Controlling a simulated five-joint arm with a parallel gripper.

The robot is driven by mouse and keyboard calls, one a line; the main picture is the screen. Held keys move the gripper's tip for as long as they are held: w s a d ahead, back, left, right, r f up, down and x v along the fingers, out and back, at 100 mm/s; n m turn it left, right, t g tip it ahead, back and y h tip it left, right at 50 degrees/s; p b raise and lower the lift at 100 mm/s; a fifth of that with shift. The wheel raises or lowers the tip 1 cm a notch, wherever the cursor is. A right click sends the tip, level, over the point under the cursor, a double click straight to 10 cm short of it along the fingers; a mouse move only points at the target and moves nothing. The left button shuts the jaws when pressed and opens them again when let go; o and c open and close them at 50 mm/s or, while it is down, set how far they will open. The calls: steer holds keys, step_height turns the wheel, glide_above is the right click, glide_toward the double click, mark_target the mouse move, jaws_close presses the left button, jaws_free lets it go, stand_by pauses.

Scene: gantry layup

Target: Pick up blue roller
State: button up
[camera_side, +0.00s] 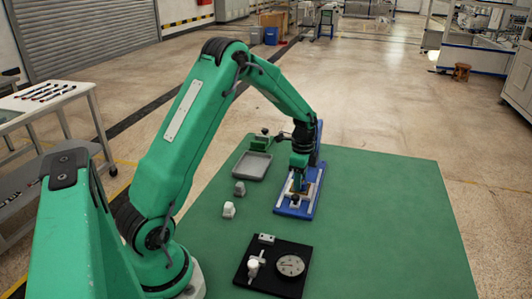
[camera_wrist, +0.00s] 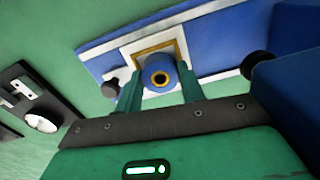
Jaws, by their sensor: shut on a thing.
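The blue roller (camera_wrist: 158,88) shows end-on in the wrist view, with a yellow ring around a dark bore. My gripper (camera_wrist: 160,82) has its two green fingers on either side of the roller, shut on it. Behind it is a white plate with a tan-framed square (camera_wrist: 139,52) on the blue gantry base (camera_wrist: 220,35). In the side view my gripper (camera_side: 298,178) is low over the blue base (camera_side: 293,211), and I cannot make out the roller there. I cannot tell whether the roller touches the plate.
A grey tray (camera_side: 252,166) lies left of the base, with a green device (camera_side: 261,142) behind it. Two small pale blocks stand nearby. A black board (camera_side: 254,277) with a round dial (camera_side: 290,265) is at the front. The right side of the green mat (camera_side: 400,220) is clear.

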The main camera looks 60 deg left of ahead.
steer(key=shift+r, duration=1.9)
steer(key=s+d+r, duration=0.2)
steer(key=d+r, duration=0.5)
steer(key=d, duration=0.4)
steer(key=shift+s+d, duration=0.15)
steer(key=shift+d, duration=0.05)
steer(key=shift+a, duration=0.1)
steer(key=s+a+f, duration=0.1)
steer(key=s+a, duration=0.1)
steer(key=a, duration=1.8)
steer(key=shift+a+f, duration=0.3)
steer(key=shift+f, duration=0.1)
steer(key=shift+a, duration=0.1)
steer(key=a+f, duration=0.2)
steer(key=a, duration=0.1)
steer(key=s+a+f, duration=0.1)
steer(key=a+f, duration=0.1)
steer(key=a, duration=0.2)
steer(key=s+a+f, duration=0.1)
steer(key=a+f, duration=0.2)
steer(key=a, duration=0.1)
steer(key=shift+s+a, duration=0.1)
steer(key=shift+s, duration=0.15)
